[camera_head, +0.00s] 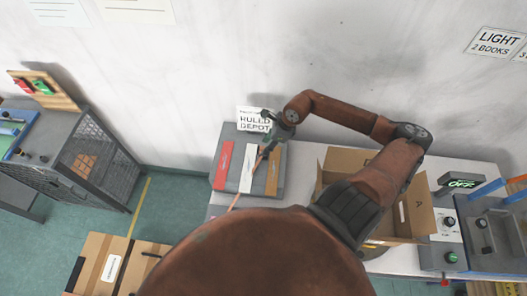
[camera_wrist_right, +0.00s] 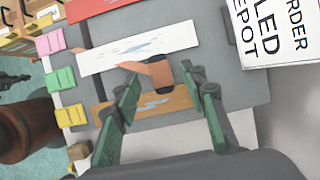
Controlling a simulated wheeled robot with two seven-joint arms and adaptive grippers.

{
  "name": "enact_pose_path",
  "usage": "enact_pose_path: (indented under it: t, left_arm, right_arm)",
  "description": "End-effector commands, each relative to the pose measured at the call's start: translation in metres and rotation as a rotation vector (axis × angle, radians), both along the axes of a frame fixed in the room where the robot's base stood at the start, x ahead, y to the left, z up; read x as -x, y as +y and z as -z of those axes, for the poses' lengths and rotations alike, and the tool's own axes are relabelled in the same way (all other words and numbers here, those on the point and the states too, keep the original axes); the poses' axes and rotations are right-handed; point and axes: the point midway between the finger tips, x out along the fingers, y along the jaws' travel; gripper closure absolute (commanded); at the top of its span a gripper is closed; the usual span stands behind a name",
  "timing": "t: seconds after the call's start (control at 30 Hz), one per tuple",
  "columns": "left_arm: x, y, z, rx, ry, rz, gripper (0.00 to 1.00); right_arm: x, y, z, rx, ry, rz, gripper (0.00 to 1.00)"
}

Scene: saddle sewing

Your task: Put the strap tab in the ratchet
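A grey block (camera_head: 232,136) on the table carries a red, a white and an orange-brown strip. A thin tan strap (camera_head: 235,201) runs up across its front to my right gripper (camera_head: 272,140). In the right wrist view, a short tan piece with a dark end, probably the strap tab (camera_wrist_right: 159,72), lies at the fingertips of my right gripper (camera_wrist_right: 163,80). The green fingers stand apart on either side of it, and I see no clear grip. I cannot pick out the ratchet for certain. My left gripper is not in view.
An open cardboard box (camera_head: 345,160) stands right of the block, under my right arm. A white sign (camera_wrist_right: 268,30) stands behind the block. A control panel (camera_head: 448,224) is at the far right. A mesh-sided cabinet (camera_head: 92,165) and cartons (camera_head: 98,262) are at left.

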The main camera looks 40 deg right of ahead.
Motion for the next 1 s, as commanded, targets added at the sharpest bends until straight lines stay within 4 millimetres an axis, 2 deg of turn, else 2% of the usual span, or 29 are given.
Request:
enact_pose_path:
  t: [0.1,0.23,0.53,1.0]
  left_arm:
    - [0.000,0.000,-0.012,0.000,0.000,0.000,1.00]
    - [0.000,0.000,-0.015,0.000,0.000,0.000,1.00]
    - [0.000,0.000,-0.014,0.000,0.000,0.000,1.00]
    - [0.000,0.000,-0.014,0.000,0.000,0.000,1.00]
  right_arm:
    - [-0.005,0.004,0.013,-0.005,-0.001,0.001,0.61]
    - [-0.010,0.006,0.028,-0.002,-0.001,0.001,0.61]
    - [-0.010,0.007,0.033,0.000,0.000,-0.001,0.62]
    - [-0.010,0.007,0.033,0.000,0.000,-0.001,0.94]
